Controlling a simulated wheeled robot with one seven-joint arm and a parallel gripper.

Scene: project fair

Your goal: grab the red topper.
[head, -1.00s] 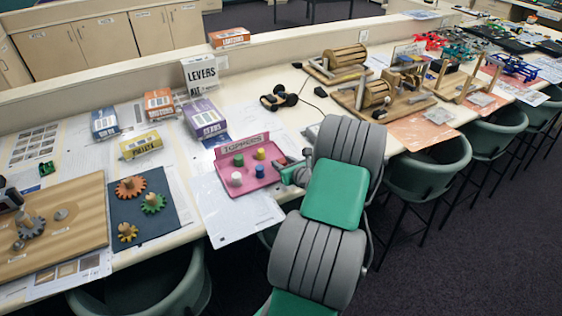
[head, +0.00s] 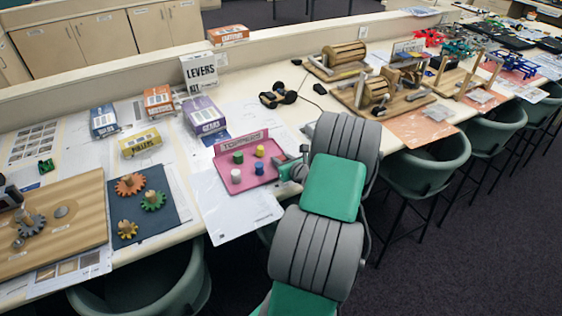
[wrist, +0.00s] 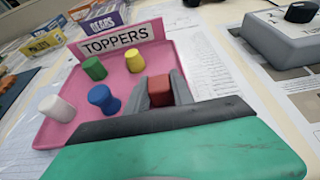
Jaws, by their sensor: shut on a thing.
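The red topper (wrist: 160,90) stands between my gripper's two grey fingers (wrist: 163,92) in the wrist view. My gripper is shut on it, with a finger along each side. It is at the right end of the pink toppers tray (wrist: 62,139), which also shows in the head view (head: 247,182). I cannot tell whether the topper touches the tray. In the head view my gripper (head: 287,168) reaches the tray's right side, and the red topper is mostly hidden there.
Close by on the tray are a blue topper (wrist: 103,99), a yellow one (wrist: 134,61), a green one (wrist: 94,68) and a white one (wrist: 57,108). The tray's sign (wrist: 112,40) stands behind.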

